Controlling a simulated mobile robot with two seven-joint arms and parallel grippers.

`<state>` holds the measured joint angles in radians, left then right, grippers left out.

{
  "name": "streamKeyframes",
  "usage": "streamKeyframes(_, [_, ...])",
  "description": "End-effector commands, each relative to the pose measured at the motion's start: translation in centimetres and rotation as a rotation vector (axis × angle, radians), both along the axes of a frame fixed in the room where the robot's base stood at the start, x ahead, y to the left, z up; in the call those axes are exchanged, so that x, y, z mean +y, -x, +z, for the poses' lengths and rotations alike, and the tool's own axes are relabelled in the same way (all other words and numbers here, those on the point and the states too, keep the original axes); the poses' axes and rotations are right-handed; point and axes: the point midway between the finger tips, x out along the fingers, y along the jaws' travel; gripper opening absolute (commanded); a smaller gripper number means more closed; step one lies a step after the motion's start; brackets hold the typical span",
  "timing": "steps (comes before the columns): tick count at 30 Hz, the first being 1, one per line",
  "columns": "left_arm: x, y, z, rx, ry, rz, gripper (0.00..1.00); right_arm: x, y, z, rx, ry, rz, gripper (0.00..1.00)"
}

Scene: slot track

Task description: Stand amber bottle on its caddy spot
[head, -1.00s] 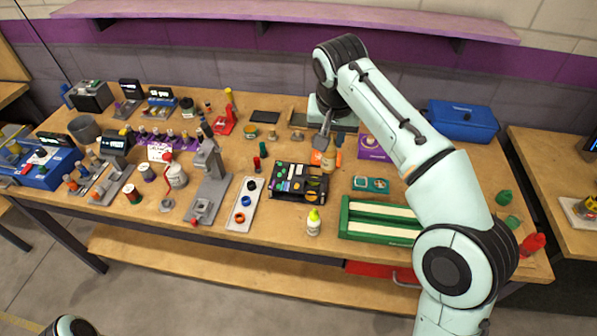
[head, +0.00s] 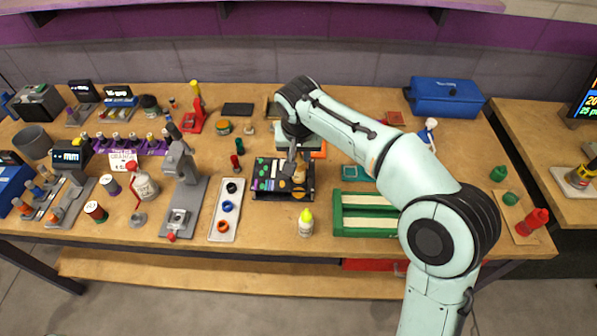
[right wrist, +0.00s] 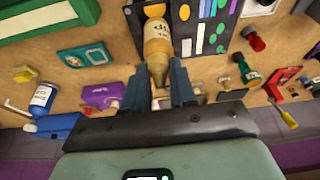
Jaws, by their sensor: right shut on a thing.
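The amber bottle (right wrist: 157,45), with a pale label, is between the fingers of my right gripper (right wrist: 166,88) in the right wrist view. The gripper is shut on its narrow neck end. In the head view the right gripper (head: 292,160) is over the right part of the black caddy (head: 268,195), which has coloured marks on it. The bottle (head: 299,176) shows there just below the fingers. The caddy also shows in the right wrist view (right wrist: 176,30), around and beside the bottle's far end. I cannot tell whether the bottle touches the caddy. My left gripper is out of view.
A yellow-capped bottle (head: 306,224) stands in front of the caddy. A green tray (head: 365,230) lies to its right and a pale strip with rings (head: 226,226) to its left. A teal box (head: 356,172) and small green and red pieces (head: 237,160) are nearby.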

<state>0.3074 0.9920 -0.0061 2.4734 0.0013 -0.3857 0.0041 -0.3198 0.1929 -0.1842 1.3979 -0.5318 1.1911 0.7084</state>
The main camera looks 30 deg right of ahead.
Motion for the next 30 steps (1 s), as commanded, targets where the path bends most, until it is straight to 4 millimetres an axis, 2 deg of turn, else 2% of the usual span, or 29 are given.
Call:
streamKeyframes(1, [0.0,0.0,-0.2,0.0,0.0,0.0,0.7,0.0,0.0,-0.8,0.001,0.0,0.0,0.0])
streamKeyframes(5, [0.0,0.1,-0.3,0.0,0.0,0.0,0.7,0.0,0.0,-1.6,-0.001,0.0,-0.001,0.0])
streamKeyframes(13, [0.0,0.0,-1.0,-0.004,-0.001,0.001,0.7,0.0,0.0,-5.3,0.001,0.0,0.0,0.0])
streamKeyframes(26, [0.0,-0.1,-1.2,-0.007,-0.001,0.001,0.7,0.0,0.0,-6.0,-0.001,-0.001,-0.001,0.0])
streamKeyframes(27, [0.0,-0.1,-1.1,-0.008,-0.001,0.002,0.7,0.0,0.0,-6.0,-0.001,-0.001,-0.001,0.32])
streamKeyframes(29, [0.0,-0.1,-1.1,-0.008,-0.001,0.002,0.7,0.0,0.0,-6.0,-0.001,-0.001,-0.001,0.51])
streamKeyframes(30, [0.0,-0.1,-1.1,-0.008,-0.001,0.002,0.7,0.0,0.0,-6.0,-0.001,-0.001,-0.001,0.51])
